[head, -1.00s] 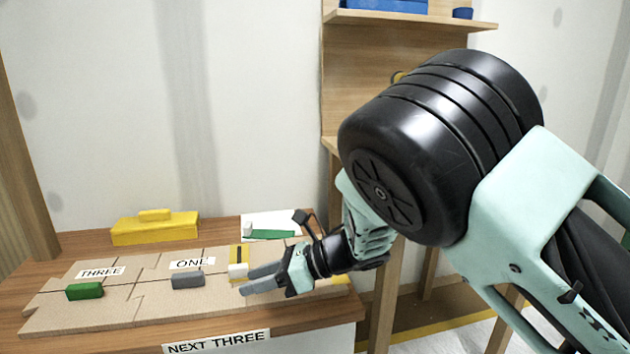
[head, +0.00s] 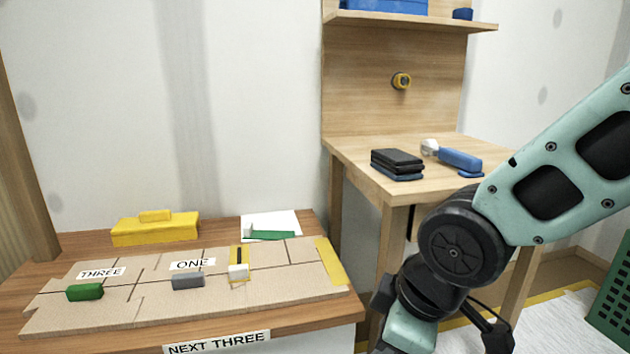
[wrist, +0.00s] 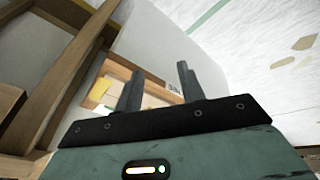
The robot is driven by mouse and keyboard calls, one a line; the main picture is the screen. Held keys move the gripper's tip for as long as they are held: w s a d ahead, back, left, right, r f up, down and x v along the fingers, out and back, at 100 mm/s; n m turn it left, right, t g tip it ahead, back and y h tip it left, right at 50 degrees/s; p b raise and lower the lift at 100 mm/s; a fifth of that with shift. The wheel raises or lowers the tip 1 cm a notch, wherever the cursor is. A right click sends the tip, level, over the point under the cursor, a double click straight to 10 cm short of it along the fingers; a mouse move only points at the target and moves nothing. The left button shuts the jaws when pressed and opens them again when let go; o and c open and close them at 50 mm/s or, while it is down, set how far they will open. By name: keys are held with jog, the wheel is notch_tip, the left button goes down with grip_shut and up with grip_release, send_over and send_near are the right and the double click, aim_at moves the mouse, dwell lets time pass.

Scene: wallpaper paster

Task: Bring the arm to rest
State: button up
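My gripper (wrist: 160,90) shows in the wrist view with its two dark fingers apart and nothing between them. In the head view my arm is folded at the right, and the fingers are not clearly visible at the bottom edge. The low table (head: 300,322) at the left carries a cardboard board. On the board sit a green block (head: 85,292) beside the THREE label, a grey block (head: 188,281) below the ONE label, and a white block (head: 238,271) on a yellow-marked spot. My gripper is apart from all of these.
A yellow box (head: 155,228) and a white sheet with a green-handled tool (head: 270,235) lie behind the board. A wooden workbench (head: 350,160) holds black pads (head: 397,162) and a blue-handled tool (head: 458,158). A green crate (head: 612,305) stands at the far right.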

jog(key=s+d+m+g+h, duration=0.25)
jog(key=s+d+m, duration=0.25)
jog(key=s, duration=0.6)
notch_tip(320, 180, up, 38)
jog(key=p, duration=3.8)
jog(key=shift+s+a+m+g+y, duration=0.15)
jog(key=shift+s+m+g+y, duration=0.15)
jog(key=shift+g+y, duration=0.05)
